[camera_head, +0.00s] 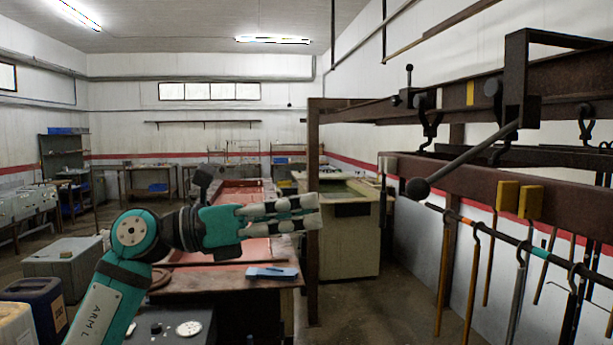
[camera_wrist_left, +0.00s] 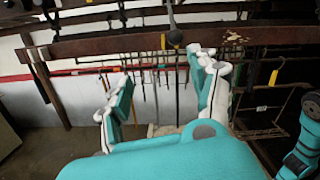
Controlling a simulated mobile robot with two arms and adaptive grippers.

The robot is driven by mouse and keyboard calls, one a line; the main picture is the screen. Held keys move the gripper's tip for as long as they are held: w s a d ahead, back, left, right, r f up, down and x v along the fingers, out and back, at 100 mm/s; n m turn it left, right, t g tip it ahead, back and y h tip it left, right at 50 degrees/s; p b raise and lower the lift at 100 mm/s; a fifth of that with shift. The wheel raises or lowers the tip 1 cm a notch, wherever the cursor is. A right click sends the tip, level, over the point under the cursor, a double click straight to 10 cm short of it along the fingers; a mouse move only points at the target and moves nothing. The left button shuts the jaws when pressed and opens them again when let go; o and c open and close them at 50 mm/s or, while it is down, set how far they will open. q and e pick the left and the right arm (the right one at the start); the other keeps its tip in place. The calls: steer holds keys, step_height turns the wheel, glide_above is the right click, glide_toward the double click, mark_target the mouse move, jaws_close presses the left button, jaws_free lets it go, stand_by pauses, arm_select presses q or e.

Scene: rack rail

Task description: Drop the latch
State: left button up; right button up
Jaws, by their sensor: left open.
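A long dark lever (camera_head: 465,160) with a black ball knob (camera_head: 417,188) slants down and left from a bracket on the rack rail in the head view. A short upright handle (camera_head: 409,76) stands on the rail's left end. I cannot tell for sure which of them is the latch. In the left wrist view a ball knob (camera_wrist_left: 175,37) hangs beyond the gap between my fingertips. My left gripper (camera_head: 317,211) is open and empty, left of the lever and apart from it. Its spread fingers also show in the left wrist view (camera_wrist_left: 158,64). My right gripper is not in view.
A brown steel rack (camera_head: 313,220) with a post and rails fills the right side. Two yellow blocks (camera_head: 519,199) sit on the lower rail, and several hooked rods hang below it. A bench with a blue item (camera_head: 271,273) lies below my left gripper.

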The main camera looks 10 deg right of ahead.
mark_target(407, 190)
arm_select(q)
steer(key=s+d+r+m+y, duration=0.1)
steer(key=s+r+m, duration=0.1)
steer(key=s+r, duration=0.15)
steer(key=d+p, duration=0.1)
steer(key=d, duration=0.3)
steer(key=d+p, duration=0.1)
steer(key=d, duration=0.3)
steer(key=d+p, duration=0.1)
steer(key=d, duration=0.3)
steer(key=shift+w, duration=0.35)
steer(key=shift+d+f, duration=0.1)
steer(key=shift+d, duration=0.8)
steer(key=shift+c, duration=0.4)
steer(key=c, duration=0.9)
